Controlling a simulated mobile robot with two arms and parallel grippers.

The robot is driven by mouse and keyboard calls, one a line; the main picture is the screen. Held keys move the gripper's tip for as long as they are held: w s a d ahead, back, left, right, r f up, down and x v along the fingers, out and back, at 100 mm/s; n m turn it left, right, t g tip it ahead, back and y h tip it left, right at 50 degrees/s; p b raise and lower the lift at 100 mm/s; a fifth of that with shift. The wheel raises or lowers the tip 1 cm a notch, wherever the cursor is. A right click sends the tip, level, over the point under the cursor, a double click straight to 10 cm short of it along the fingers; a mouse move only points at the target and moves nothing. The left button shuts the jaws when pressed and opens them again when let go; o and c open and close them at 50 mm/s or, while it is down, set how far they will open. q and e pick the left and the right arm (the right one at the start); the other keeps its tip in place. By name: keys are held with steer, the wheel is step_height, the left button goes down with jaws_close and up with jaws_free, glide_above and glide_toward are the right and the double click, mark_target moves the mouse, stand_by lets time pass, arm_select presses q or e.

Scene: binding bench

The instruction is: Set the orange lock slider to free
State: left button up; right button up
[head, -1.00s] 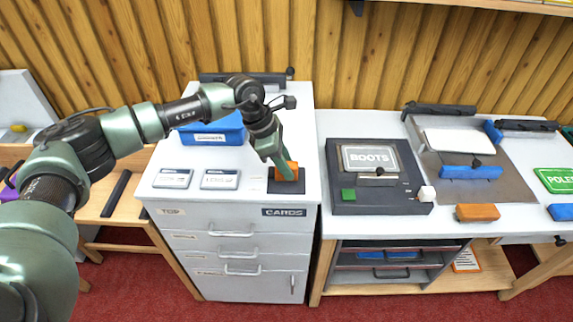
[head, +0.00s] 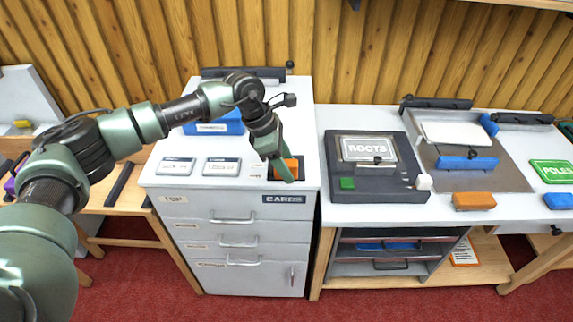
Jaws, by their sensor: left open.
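The orange lock slider (head: 290,166) sits in a dark slot plate (head: 300,176) at the front right of the white cabinet's top, above the CARDS label (head: 284,199). My left gripper (head: 284,174) reaches down over it from the left, its green fingers at the slider. The fingers hide part of the slider, and I cannot tell whether they touch it. The gripper is open. The markings beside the slot are too small to read. My right gripper is not in view.
A dark ROOTS machine (head: 375,185) with a green button stands on the bench to the right. An orange block (head: 474,201) lies at the bench's front.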

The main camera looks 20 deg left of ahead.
arm_select(q)
steer(key=shift+a+r, duration=0.2)
steer(key=shift+r, duration=0.1)
steer(key=b+v, duration=0.2)
steer(key=v, duration=0.4)
steer(key=shift+s+r, duration=0.15)
steer(key=shift+r, duration=0.05)
steer(key=shift+a+r, duration=0.15)
steer(key=shift+r, duration=0.15)
